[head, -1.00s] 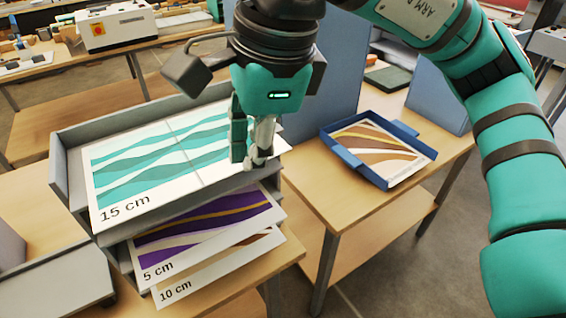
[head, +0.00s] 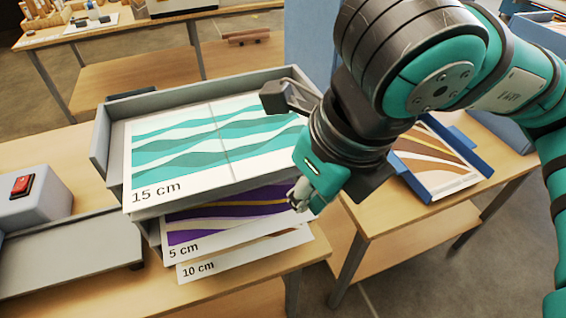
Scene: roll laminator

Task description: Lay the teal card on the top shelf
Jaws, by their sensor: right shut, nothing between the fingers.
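The teal card (head: 185,150), a white sheet with teal waves marked "15 cm", lies flat on the top shelf of a grey tray rack (head: 112,112). Its front left corner reaches over the shelf's front edge. My right gripper (head: 299,203) is shut and empty at the right end of the rack, beside the purple card and apart from the teal card. My left gripper is not in view.
Below it, a purple card (head: 185,237) marked "5 cm" and a brown card (head: 205,268) marked "10 cm" stick out of lower shelves. A blue tray (head: 478,180) with a brown-striped card stands right. A grey machine (head: 40,205) with a red switch stands left.

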